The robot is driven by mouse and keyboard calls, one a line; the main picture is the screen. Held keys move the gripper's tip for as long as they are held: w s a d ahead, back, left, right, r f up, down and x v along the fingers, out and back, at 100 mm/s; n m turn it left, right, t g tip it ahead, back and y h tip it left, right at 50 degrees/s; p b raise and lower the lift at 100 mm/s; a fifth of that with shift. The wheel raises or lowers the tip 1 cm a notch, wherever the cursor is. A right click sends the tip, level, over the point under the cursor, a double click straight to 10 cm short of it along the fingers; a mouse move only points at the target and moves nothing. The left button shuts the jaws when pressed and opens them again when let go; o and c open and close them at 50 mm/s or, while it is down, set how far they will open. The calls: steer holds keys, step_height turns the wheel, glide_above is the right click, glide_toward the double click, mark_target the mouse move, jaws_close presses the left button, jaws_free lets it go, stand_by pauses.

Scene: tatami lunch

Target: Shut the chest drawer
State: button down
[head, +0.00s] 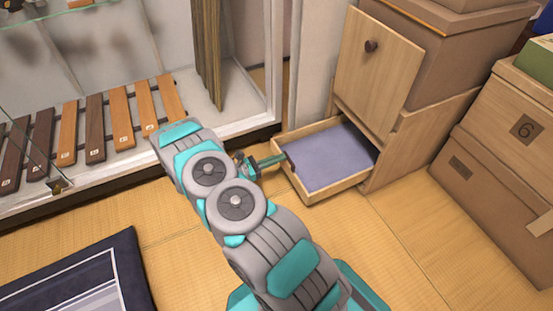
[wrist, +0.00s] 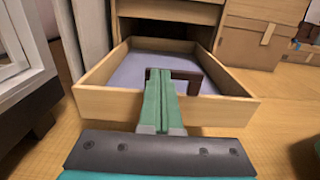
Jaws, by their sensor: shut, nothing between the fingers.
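The wooden chest drawer (head: 326,165) is pulled out of the low part of the chest (head: 408,146), with a lilac-grey bottom inside. In the wrist view the drawer (wrist: 105,105) is straight ahead, its front panel across the middle. My gripper (head: 280,160) is at the front panel, fingers shut and empty. In the wrist view my gripper (wrist: 160,80) points over the front panel toward the drawer's inside. A dark bracket-shaped piece, perhaps the handle, shows at the fingertips. I cannot tell whether the fingers touch the drawer.
A door panel with a round knob (head: 371,46) stands above the drawer. Cardboard boxes (head: 505,150) are stacked at the right. A glass display case with wooden bars (head: 120,118) is at the left. A dark-bordered mat (head: 128,262) lies front left. Tatami floor (head: 400,250) is clear at front right.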

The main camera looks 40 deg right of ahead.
steer(key=b+x, duration=0.1)
steer(key=x, duration=2.7)
steer(key=shift+s+d+f+b, duration=0.1)
steer(key=shift+s+f+b, duration=0.05)
steer(key=shift+s+b, duration=0.15)
steer(key=shift+d, duration=0.5)
steer(key=shift+d, duration=0.1)
steer(key=v, duration=1.4)
steer(key=shift+w+a+p, duration=0.1)
steer(key=shift+a+p, duration=0.15)
steer(key=shift+p, duration=0.05)
